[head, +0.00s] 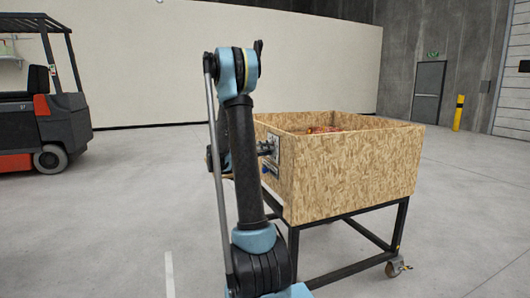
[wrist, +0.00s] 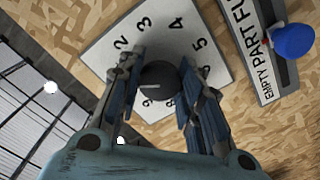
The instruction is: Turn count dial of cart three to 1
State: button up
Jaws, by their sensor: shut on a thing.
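The count dial is a dark round knob (wrist: 160,82) on a white number plate (wrist: 110,50) fixed to the wooden box wall. The digits 2, 3, 4 and 5 show clearly above the knob; others are partly hidden by my fingers. A short white line on the knob lies nearly level in the wrist view; which digit it marks I cannot tell. My gripper (wrist: 158,85) has one finger on each side of the knob and is shut on it. In the head view my gripper (head: 266,148) reaches the side of the wooden cart (head: 350,170), partly hidden by my arm.
Beside the dial is a label strip (wrist: 265,85) reading "EMPTY PART FU…" with a blue knob (wrist: 294,41). The box holds copper-coloured parts (head: 322,130). A red and black forklift (head: 45,120) stands at the left. Open floor lies around the cart.

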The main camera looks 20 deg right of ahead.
jog(key=shift+f, duration=0.1)
dwell(0.4)
jog(key=o, duration=1.1)
jog(key=shift+a, duration=0.1)
jog(key=a, duration=1.1)
jog(key=shift+s+a+f, duration=0.1)
jog(key=shift+a, duration=0.3)
